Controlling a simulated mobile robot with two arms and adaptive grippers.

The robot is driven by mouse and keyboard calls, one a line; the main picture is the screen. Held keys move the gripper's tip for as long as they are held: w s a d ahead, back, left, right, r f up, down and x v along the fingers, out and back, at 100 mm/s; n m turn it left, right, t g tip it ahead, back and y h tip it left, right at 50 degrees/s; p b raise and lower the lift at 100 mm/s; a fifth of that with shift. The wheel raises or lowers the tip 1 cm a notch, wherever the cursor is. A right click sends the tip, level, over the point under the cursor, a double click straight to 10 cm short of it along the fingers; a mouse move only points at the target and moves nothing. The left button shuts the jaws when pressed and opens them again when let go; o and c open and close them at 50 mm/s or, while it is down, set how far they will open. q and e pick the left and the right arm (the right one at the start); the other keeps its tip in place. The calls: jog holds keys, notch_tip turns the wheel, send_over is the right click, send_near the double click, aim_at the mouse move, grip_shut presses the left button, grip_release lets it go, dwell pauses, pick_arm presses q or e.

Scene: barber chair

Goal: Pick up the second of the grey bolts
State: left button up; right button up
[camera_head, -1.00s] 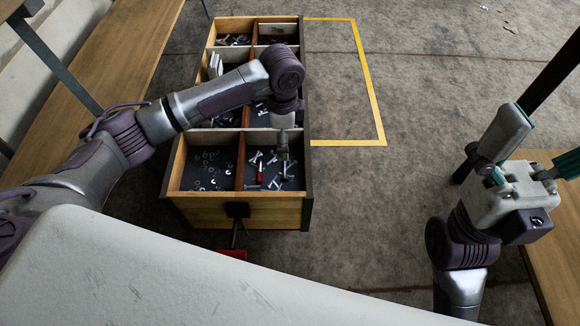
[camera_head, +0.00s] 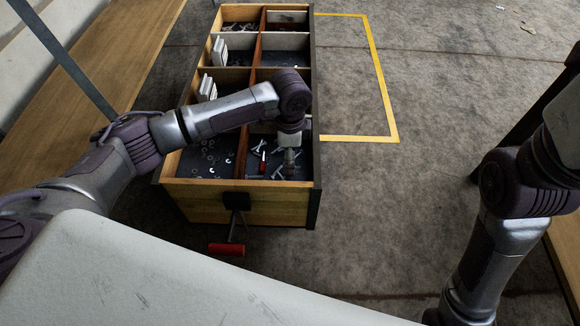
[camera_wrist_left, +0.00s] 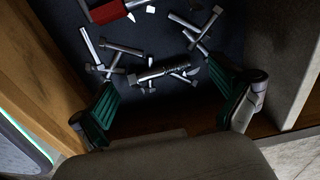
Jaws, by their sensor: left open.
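Several grey bolts (camera_head: 276,172) lie loose in the front right compartment of the wooden box. In the left wrist view they lie on the dark compartment floor, and one grey bolt (camera_wrist_left: 158,72) lies crosswise between and beyond the fingers. My left gripper (camera_wrist_left: 168,98) is open with its green-padded fingers apart and nothing held. In the head view my left arm reaches down into that compartment, and the wrist (camera_head: 290,140) hides part of the bolts. My right arm (camera_head: 520,190) is at the right edge, and its gripper is out of frame.
A red-handled item (camera_wrist_left: 105,10) lies among the bolts. Wooden dividers and walls (camera_head: 240,150) bound the compartment closely. Washers or nuts (camera_head: 208,158) lie in the compartment to the left. A red-handled lever (camera_head: 226,249) sticks out in front. A yellow-taped floor area (camera_head: 388,90) is empty.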

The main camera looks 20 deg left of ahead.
pick_arm(q)
jog(key=shift+f, duration=0.15)
jog(key=c, duration=1.2)
